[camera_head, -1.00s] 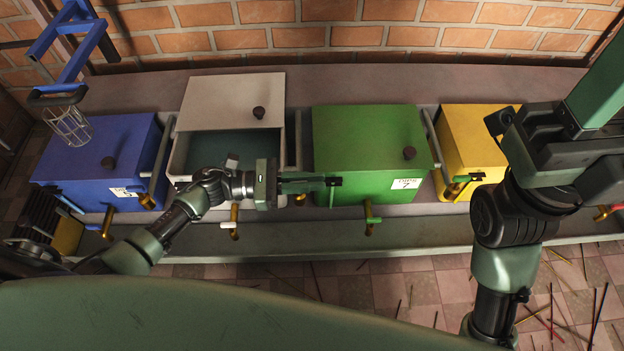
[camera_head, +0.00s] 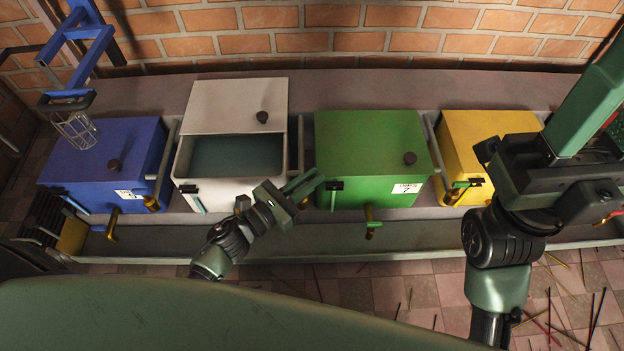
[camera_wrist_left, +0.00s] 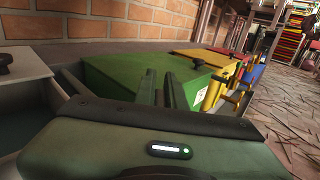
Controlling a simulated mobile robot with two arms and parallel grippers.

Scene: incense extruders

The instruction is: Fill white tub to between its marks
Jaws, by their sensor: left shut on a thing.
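The white tub (camera_head: 183,168) stands between the blue and green tubs, its lid (camera_head: 235,105) pushed back, with dull teal liquid (camera_head: 238,156) inside. A narrow gauge strip (camera_head: 195,196) with a black top is on its front; its marks are too small to read. My left gripper (camera_head: 311,184) is at the front gap between the white and green tubs. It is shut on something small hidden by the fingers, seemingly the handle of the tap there. The left wrist view shows the fingers (camera_wrist_left: 167,90) close together. My right gripper (camera_head: 545,170) is by the yellow tub, its fingertips unclear.
The green tub (camera_head: 365,145), yellow tub (camera_head: 490,140) and blue tub (camera_head: 90,160) line the ledge. Brass taps stick out in front, including the green tub's tap (camera_head: 370,222). A blue frame with a caged lamp (camera_head: 75,128) hangs at left. Sticks litter the floor.

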